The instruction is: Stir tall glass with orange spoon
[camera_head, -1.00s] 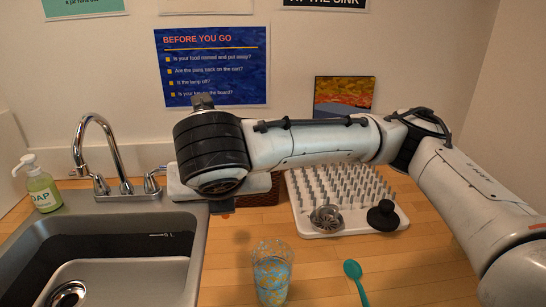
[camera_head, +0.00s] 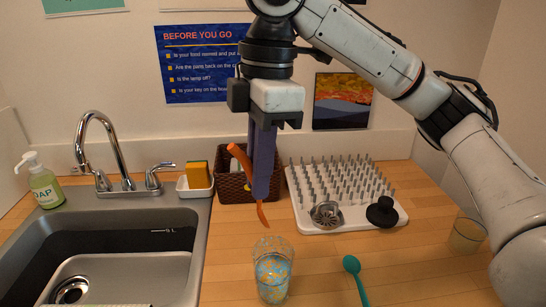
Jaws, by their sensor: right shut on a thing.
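My right gripper (camera_head: 262,190) points down above and behind the tall glass, shut on the orange spoon (camera_head: 238,153). The spoon is tilted: one end sticks out to the left of the fingers, the other end (camera_head: 262,216) shows below them. Its lower tip looks just above the glass's rim in the picture; I cannot tell whether it is over the opening. The tall glass (camera_head: 272,275) is clear with a blue and yellow pattern and stands upright on the wooden counter. My left gripper is not in view.
A teal spoon (camera_head: 354,275) lies right of the glass. Behind are a wicker basket (camera_head: 233,187), a white peg rack (camera_head: 345,222) with a strainer and black stopper, and a sponge (camera_head: 197,175) in a dish. The sink (camera_head: 130,240) is left. Another glass (camera_head: 466,236) stands far right.

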